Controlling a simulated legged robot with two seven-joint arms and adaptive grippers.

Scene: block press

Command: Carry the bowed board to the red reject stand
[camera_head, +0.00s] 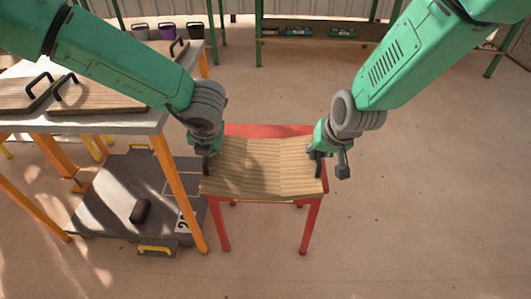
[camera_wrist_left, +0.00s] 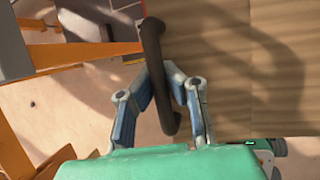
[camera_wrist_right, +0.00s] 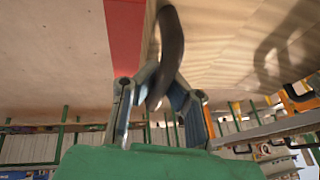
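The bowed board (camera_head: 262,165) is pale wood and curves along its length. It lies over the red reject stand (camera_head: 270,131), whose back strip and legs show around it. I cannot tell whether it rests on the top or hangs just above. My left gripper (camera_head: 207,163) is shut on the dark handle (camera_wrist_left: 155,55) at the board's left end. My right gripper (camera_head: 319,160) is shut on the handle (camera_wrist_right: 172,45) at its right end. A red edge of the stand (camera_wrist_right: 125,40) shows beside the board in the right wrist view.
A table with orange legs (camera_head: 105,124) stands at the left, holding several wooden boards (camera_head: 96,98) with black handles. A low grey platform (camera_head: 115,190) with yellow handles is below it. A green-framed shelf (camera_head: 320,36) stands at the back. The floor at right is clear.

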